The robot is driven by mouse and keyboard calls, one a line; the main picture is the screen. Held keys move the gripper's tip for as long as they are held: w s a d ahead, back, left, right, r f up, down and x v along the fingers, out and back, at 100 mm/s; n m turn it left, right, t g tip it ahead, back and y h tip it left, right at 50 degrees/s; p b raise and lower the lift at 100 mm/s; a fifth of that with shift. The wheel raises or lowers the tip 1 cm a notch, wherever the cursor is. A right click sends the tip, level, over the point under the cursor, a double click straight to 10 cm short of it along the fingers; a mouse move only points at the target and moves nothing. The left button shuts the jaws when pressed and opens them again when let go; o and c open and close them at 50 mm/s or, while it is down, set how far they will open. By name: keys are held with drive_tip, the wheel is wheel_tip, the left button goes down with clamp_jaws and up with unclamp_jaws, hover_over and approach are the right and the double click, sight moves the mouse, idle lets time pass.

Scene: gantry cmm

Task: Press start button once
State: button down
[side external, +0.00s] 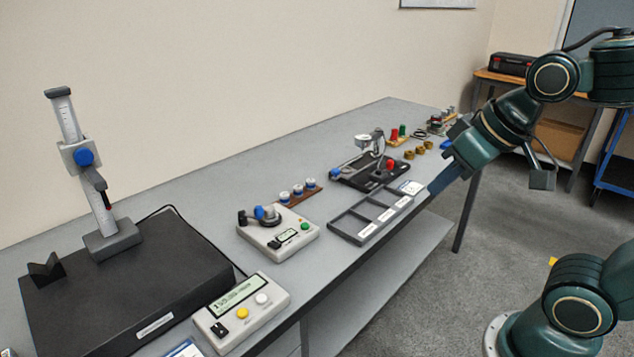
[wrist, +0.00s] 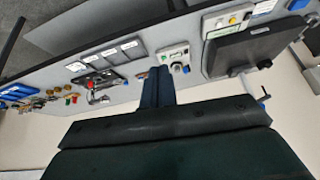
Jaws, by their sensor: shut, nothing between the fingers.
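A pale box (side external: 278,240) sits on the bench with a small display, a green button (side external: 305,226) and a blue-and-black fitting on top. I cannot read which button is marked start. A second pale box (side external: 241,310) nearer the camera has a larger display, a yellow button (side external: 243,313) and a white button (side external: 262,298). My gripper (side external: 436,187) is shut and empty, above the bench's front edge, right of the compartment tray and apart from both boxes. In the wrist view its closed fingers (wrist: 157,74) show in front of the bench, overlapping part of the view beside the first box.
A grey compartment tray (side external: 352,228) lies between my gripper and the first box. A black fixture (side external: 360,170) and a row of blue-and-white parts (side external: 297,190) stand behind. A tall height gauge (side external: 110,240) stands on a black plate (side external: 120,290) at left.

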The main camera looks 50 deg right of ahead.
drive_tip(key=w+f+m+t, duration=0.1)
drive_tip(key=w+f+m, duration=0.2)
drive_tip(key=w, duration=1.3)
drive_tip(key=m+t, duration=0.2)
drive_tip(key=m, duration=0.2)
hover_over(308, 229)
wheel_tip(308, 229, down, 11)
drive_tip(key=shift+y, duration=0.4)
drive_tip(key=shift+f, duration=0.2)
drive_tip(key=shift+f, duration=4.2)
drive_tip(key=shift+f, duration=0.25)
drive_tip(key=shift+f, duration=0.2)
